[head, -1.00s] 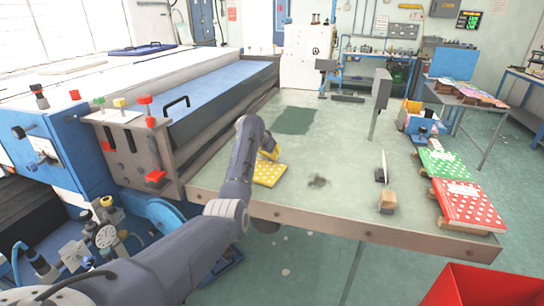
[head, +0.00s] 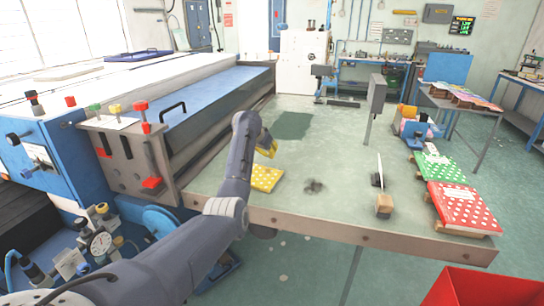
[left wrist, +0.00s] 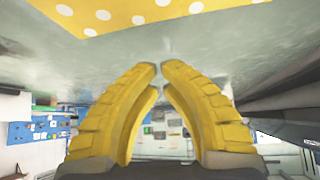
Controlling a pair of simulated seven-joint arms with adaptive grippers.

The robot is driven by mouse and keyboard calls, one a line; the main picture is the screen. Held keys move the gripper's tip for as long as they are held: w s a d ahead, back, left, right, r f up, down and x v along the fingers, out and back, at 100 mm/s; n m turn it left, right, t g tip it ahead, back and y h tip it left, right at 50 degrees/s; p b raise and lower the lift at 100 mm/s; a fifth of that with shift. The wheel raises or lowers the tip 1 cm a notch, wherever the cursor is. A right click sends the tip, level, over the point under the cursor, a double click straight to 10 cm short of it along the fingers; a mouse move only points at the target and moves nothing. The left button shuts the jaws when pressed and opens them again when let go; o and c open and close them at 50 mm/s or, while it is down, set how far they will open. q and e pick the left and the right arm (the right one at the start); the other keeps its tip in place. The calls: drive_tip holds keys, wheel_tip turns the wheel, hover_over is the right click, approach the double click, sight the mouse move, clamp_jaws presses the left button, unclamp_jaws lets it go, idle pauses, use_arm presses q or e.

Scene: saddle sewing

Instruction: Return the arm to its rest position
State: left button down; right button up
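My left arm reaches in from the lower left of the head view. Its yellow-fingered left gripper (head: 270,149) is just above and behind the yellow dotted piece (head: 266,179), apart from it. In the left wrist view the left gripper (left wrist: 159,68) has its fingertips nearly together, with nothing between them. The yellow dotted piece (left wrist: 125,14) lies flat on the table and shows at the top of that view. My right gripper is in neither view.
The grey table (head: 320,212) is mostly clear in the middle. A small upright tool with a wooden block (head: 384,206) stands to the right, beside green (head: 440,168) and red dotted stacks (head: 463,207). A long blue machine (head: 215,95) borders the left. A red bin (head: 485,288) is at lower right.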

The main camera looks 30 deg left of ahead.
use_arm(q)
drive_tip(key=shift+v, duration=2.85)
